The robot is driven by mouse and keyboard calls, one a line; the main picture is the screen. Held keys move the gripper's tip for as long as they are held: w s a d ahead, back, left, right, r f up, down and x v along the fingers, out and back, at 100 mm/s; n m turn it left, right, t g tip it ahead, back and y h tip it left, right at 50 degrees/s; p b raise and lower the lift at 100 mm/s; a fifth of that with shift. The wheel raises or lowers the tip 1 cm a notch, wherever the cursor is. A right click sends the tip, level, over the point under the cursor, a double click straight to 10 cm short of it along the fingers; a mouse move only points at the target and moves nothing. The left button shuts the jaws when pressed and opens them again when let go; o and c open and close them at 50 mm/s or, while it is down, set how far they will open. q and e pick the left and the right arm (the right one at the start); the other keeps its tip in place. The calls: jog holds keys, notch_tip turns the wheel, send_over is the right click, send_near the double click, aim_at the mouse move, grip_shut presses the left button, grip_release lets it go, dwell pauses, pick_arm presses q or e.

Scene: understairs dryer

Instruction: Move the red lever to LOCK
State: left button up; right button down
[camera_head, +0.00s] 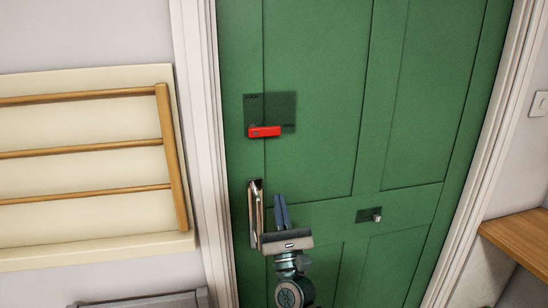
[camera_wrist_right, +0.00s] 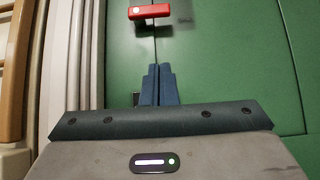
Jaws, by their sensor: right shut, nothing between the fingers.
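The red lever (camera_head: 265,131) lies about horizontal across the lower part of a dark plate (camera_head: 284,105) on the green door (camera_head: 310,60). The lever also shows at the top of the right wrist view (camera_wrist_right: 150,11). My right gripper (camera_head: 281,198) is shut and empty, below the lever and apart from it, with its fingers pointing up. In the right wrist view its blue fingers (camera_wrist_right: 158,68) are together below the lever. My left gripper is not in view.
A metal door handle (camera_head: 255,212) stands just left of my right gripper. A small knob on a plate (camera_head: 376,215) is to the right. A wooden rack (camera_head: 90,145) hangs at left, and a wooden shelf (camera_head: 520,238) is at right.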

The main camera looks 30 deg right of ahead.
aim_at(264, 130)
jog(key=p+x, duration=0.6)
jog(key=x, duration=0.5)
jog(key=shift+s+r+p, duration=0.2)
jog(key=shift+p, duration=0.1)
jog(key=shift+s+a+r+p, duration=0.1)
jog(key=shift+r+p, duration=0.75)
jog(key=shift+s+r+p, duration=0.1)
jog(key=shift+r+p, duration=0.35)
jog(key=shift+r, duration=0.1)
jog(key=shift+n+y+b, duration=0.3)
jog(key=shift+n+y, duration=0.4)
jog(key=shift+r+n+t, duration=0.15)
jog(key=shift+n+t, duration=0.15)
